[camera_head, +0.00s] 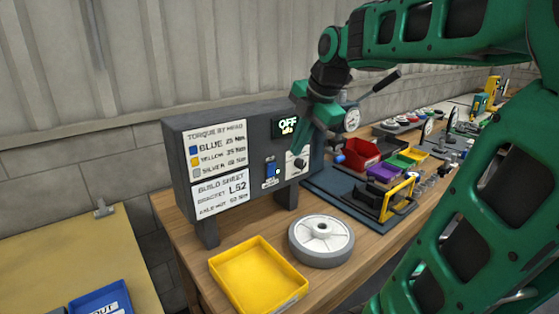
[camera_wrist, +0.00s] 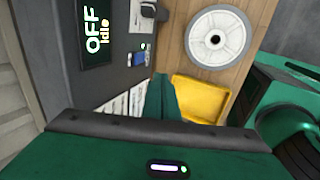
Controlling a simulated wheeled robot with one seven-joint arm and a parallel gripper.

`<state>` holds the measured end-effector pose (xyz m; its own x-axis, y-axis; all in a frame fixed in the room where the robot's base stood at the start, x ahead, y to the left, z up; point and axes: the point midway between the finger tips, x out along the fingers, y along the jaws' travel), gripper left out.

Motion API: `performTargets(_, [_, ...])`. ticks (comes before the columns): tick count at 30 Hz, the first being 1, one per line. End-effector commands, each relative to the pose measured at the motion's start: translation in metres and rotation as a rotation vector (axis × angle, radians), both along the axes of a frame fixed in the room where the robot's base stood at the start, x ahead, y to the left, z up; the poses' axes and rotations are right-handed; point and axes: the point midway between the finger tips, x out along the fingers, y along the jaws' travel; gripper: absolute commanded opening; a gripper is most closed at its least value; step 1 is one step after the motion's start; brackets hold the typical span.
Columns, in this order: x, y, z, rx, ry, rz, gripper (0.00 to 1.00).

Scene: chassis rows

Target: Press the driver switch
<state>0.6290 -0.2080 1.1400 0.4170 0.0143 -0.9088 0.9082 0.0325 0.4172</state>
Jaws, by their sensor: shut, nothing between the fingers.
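The driver switch (camera_head: 270,171) is a small blue rocker low on the front of a dark grey control panel (camera_head: 236,124). It also shows as a small blue spot in the wrist view (camera_wrist: 143,46). A display (camera_head: 287,127) above it reads "OFF" and "idle", and also shows in the wrist view (camera_wrist: 97,32). My green gripper (camera_head: 299,148) is shut and empty, in front of the panel's right part, up and right of the switch in the head view. In the wrist view its fingers (camera_wrist: 160,80) point towards the panel's lower edge. I see no contact with the switch.
A dial (camera_head: 298,163) sits right of the switch. A grey wheel (camera_head: 321,240) and a yellow tray (camera_head: 258,276) lie on the wooden bench in front of the panel. Red (camera_head: 361,154) and purple (camera_head: 384,173) bins and a yellow-handled tool (camera_head: 398,197) stand to the right.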

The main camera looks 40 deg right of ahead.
Motion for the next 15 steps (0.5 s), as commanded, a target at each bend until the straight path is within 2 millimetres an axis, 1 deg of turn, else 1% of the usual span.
performTargets(5, [0.007,0.001,-0.017,0.001,0.004,0.0,0.0])
performTargets(15, [0.033,0.002,-0.075,0.002,0.006,-0.001,0.0])
